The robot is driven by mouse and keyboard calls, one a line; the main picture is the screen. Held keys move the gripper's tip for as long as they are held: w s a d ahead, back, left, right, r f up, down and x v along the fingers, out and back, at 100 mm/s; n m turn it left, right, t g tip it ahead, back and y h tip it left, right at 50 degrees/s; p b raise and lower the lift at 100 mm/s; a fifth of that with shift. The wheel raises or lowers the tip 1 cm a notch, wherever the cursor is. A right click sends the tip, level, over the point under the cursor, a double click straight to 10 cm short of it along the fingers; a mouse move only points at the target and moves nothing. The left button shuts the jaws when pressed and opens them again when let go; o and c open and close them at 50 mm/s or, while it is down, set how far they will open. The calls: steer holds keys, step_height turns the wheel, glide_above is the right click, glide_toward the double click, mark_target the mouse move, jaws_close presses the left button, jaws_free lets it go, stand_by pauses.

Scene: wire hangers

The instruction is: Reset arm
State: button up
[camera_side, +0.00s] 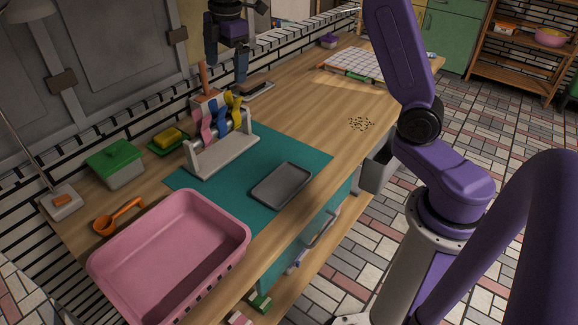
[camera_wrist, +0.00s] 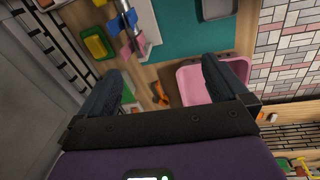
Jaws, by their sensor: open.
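My gripper (camera_side: 227,70) is high at the back of the counter, above and behind the hanger rack. Its two dark fingers are spread in the wrist view (camera_wrist: 165,75), with nothing between them. The pale rack (camera_side: 222,156) stands upright on the teal mat. Pink (camera_side: 206,132), blue (camera_side: 221,116) and yellow (camera_side: 234,108) pieces hang on its bar. The rack also shows at the top of the wrist view (camera_wrist: 143,45), apart from the fingers. An orange-brown handle stands behind the rack, partly hidden.
A grey tray (camera_side: 282,185) lies on the teal mat (camera_side: 262,150). A pink basin (camera_side: 172,255) is at the front left. A green-lidded box (camera_side: 116,163), a yellow sponge (camera_side: 168,136) and an orange scoop (camera_side: 118,215) lie left. Counter right of the mat is mostly clear.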

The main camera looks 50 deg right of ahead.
steer(key=s+a+f+m, duration=0.1)
steer(key=s+a, duration=0.3)
steer(key=s, duration=0.6)
steer(key=s+a+f+m, duration=0.1)
steer(key=s+a, duration=0.3)
steer(key=s, duration=0.6)
steer(key=s+d+f+m, duration=0.1)
steer(key=s+d+f, duration=0.1)
steer(key=s, duration=0.7)
steer(key=s+d+f+m+g, duration=0.1)
steer(key=s+d+f, duration=0.2)
steer(key=s, duration=0.6)
steer(key=shift+d+f, duration=0.35)
steer(key=shift+f, duration=0.05)
